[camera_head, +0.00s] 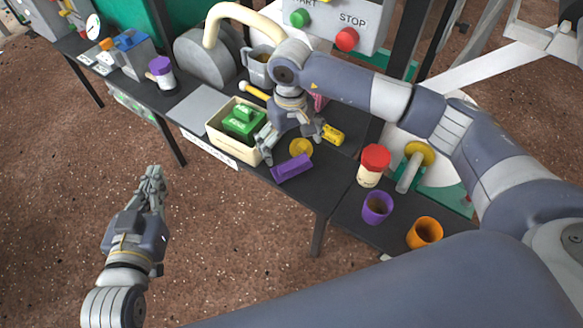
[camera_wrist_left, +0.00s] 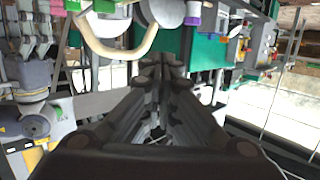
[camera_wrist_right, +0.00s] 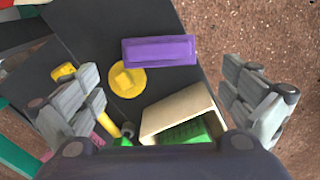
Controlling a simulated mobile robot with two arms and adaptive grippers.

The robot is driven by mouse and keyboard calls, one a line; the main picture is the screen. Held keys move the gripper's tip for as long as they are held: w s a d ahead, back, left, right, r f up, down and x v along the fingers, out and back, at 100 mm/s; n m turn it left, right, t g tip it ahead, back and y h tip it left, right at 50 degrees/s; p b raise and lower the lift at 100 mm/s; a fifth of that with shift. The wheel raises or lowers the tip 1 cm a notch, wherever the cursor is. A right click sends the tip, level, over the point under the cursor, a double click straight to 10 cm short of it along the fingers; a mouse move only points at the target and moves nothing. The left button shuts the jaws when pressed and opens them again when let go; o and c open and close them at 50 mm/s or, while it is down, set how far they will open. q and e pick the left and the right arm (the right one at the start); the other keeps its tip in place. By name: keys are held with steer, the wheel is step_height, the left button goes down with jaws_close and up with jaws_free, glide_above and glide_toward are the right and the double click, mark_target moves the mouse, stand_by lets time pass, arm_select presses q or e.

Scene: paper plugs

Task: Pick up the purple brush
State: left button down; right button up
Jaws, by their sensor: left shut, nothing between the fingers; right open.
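The purple brush (camera_head: 292,168) is a purple block lying near the front edge of the dark table. It also shows in the right wrist view (camera_wrist_right: 159,51), ahead of the fingertips. My right gripper (camera_head: 290,143) is open and empty, low over the table just behind the brush and apart from it. Its two fingers also show at the sides of the right wrist view (camera_wrist_right: 165,95). My left gripper (camera_head: 153,178) is shut and empty, out over the floor in front of the table, far from the brush. It also shows in the left wrist view (camera_wrist_left: 161,75).
A yellow round piece (camera_wrist_right: 127,79) lies beside the brush. A cream box (camera_head: 214,132) with green blocks (camera_head: 243,122) stands left of my right gripper. A red-lidded jar (camera_head: 373,165), a purple cup (camera_head: 377,207) and an orange cup (camera_head: 424,232) stand to the right.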

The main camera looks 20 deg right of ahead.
mark_target(292, 161)
steer(key=shift+f, duration=1.05)
step_height(292, 161, down, 4)
steer(key=shift+s+d+f+b, duration=0.1)
steer(key=shift+s+b, duration=0.05)
steer(key=shift+b, duration=0.65)
steer(key=shift+f, duration=0.1)
steer(key=c, duration=1.7)
arm_select(q)
step_height(292, 161, up, 8)
steer(key=d+t+h, duration=0.1)
steer(key=t, duration=0.3)
steer(key=shift+w+d+r+t, duration=0.15)
steer(key=shift+w+r+t, duration=0.1)
steer(key=shift+t, duration=0.15)
